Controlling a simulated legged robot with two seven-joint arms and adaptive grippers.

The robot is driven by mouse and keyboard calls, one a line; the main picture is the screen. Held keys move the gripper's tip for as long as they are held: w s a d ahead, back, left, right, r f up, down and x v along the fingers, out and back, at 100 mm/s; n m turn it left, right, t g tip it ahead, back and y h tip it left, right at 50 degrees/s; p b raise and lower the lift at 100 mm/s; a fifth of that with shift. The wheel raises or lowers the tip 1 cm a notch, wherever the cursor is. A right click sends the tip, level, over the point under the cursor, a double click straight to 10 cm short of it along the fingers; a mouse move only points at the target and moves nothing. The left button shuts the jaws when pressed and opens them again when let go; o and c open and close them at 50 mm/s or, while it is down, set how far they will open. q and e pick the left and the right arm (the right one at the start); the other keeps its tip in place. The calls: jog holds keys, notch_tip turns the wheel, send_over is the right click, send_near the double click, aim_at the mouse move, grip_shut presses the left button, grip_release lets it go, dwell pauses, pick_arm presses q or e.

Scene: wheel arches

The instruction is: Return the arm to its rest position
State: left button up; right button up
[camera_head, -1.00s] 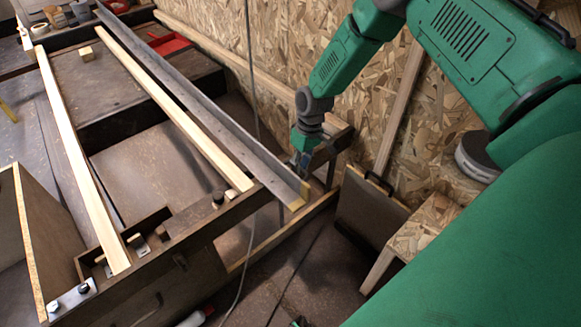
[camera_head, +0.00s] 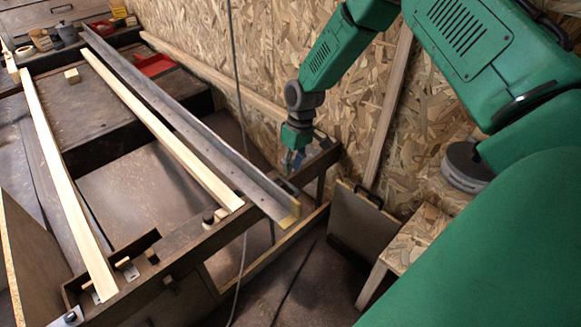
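My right arm, green with grey joints, comes in from the upper right and hangs down near the wood-chip wall. Its gripper (camera_head: 291,165) is small in the picture, just above the near end of the long grey metal rail (camera_head: 190,125). I cannot tell whether its fingers are open or shut, and I see nothing held in it. My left gripper is not in view.
Two pale wooden strips (camera_head: 65,185) (camera_head: 160,125) lie across the dark workbench frame (camera_head: 215,235), left of the rail. A red tray (camera_head: 153,64) sits at the back. A wooden stool (camera_head: 418,243) and a leaning board (camera_head: 360,227) stand right of the bench. A cable hangs near the rail.

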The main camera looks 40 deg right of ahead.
jog(key=shift+d+r, duration=0.2)
jog(key=shift+r, duration=0.45)
jog(key=s+a+f+p, duration=0.1)
jog(key=s+a+p, duration=0.2)
jog(key=s+a, duration=0.4)
jog(key=s+a+f+p, duration=0.2)
jog(key=s+a+p, duration=0.25)
jog(key=s, duration=0.45)
jog(key=s+a+r+h+p, duration=0.1)
jog(key=s+r, duration=0.4)
jog(key=s, duration=0.9)
jog(key=shift+s+r+m+t+h+p, duration=0.25)
jog(key=shift+t+h+p, duration=0.2)
jog(key=shift+p, duration=0.7)
jog(key=shift+f, duration=0.1)
